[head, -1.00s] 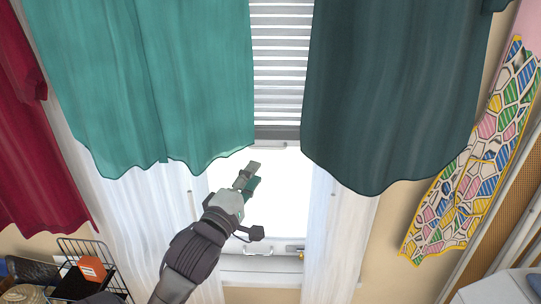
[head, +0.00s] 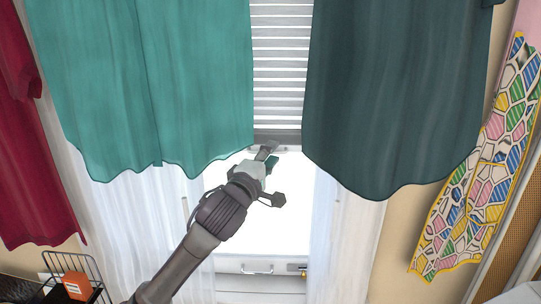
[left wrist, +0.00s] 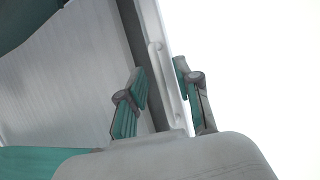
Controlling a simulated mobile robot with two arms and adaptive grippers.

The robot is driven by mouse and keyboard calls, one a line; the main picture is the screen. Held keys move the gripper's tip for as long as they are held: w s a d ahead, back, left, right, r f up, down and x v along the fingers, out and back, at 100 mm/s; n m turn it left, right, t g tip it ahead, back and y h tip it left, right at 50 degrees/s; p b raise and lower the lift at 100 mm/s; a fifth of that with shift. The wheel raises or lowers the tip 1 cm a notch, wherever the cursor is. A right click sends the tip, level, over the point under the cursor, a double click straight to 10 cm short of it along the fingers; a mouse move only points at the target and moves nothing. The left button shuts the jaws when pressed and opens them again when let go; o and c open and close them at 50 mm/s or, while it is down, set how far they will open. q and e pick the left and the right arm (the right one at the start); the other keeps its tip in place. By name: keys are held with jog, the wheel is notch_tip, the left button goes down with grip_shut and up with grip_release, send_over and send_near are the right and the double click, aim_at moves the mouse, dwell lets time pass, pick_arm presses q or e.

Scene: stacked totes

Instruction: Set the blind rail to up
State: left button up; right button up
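The blind rail (head: 291,135) is the grey bar at the bottom of the white slatted blind (head: 280,70), between the two hanging curtains. A pale handle-like piece shows just under it. My left gripper (head: 268,152) reaches up to the rail from below and overlaps it in the head view. In the left wrist view the two fingers of my left gripper (left wrist: 160,72) are apart. The rail (left wrist: 136,45) shows as a grey strip, with a long white handle-like bar (left wrist: 155,55) between the fingers. I cannot tell whether they touch it. My right gripper is not in view.
A teal curtain (head: 150,90) hangs at left and a dark green one (head: 395,100) at right, both close to the blind. A red cloth (head: 35,150) and a patterned cloth (head: 480,180) hang farther out.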

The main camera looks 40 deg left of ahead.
pick_arm(q)
grip_shut()
dwell(0.4)
jog(key=p, duration=1.3)
send_near(279, 88)
jog(key=x, duration=0.5)
jog(key=shift+w+r, duration=0.1)
jog(key=shift+r, duration=0.15)
jog(key=shift+f, duration=0.1)
grip_release()
